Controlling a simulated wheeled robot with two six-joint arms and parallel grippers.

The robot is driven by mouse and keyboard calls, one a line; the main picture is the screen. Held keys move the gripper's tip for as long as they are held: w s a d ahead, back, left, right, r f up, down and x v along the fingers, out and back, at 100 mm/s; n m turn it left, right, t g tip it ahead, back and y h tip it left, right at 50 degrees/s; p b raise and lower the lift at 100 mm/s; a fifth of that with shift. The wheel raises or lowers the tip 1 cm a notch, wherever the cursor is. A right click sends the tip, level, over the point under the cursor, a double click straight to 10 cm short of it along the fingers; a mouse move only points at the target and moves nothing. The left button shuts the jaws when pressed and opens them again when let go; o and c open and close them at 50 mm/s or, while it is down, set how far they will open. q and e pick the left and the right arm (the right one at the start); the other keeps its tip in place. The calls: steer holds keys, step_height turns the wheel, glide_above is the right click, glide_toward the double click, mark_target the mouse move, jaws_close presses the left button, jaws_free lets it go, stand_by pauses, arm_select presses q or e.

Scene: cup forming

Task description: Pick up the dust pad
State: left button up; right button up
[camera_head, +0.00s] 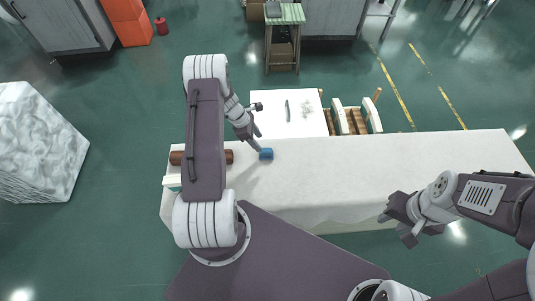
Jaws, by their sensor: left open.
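A small blue cylinder-like piece (266,154), which looks like the dust pad, lies on the long white table (350,165) near its back edge, left of the middle. My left gripper (259,143) is open just above and behind it, with one fingertip close to its left end. I cannot tell whether they touch. My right gripper (396,229) hangs at the front edge of the table, far to the right of the blue piece. Its fingers look spread and empty.
A brown roller (176,158) lies partly behind my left arm. A smaller white table (290,112) with a dark tool stands behind, beside a wooden rack (352,121) with white pieces. The right half of the long table is clear.

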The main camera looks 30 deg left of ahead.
mark_target(266, 150)
arm_select(q)
steer(key=x, duration=0.3)
steer(key=shift+w+d+f, duration=0.1)
steer(key=shift+w+d, duration=0.15)
steer(key=shift+d, duration=0.1)
steer(key=x, duration=0.4)
steer(key=shift+s+f, duration=0.1)
steer(key=shift+f, duration=0.05)
steer(key=shift+d+f, duration=0.1)
steer(key=shift+f, duration=0.35)
steer(key=shift+r, duration=0.1)
jaws_close()
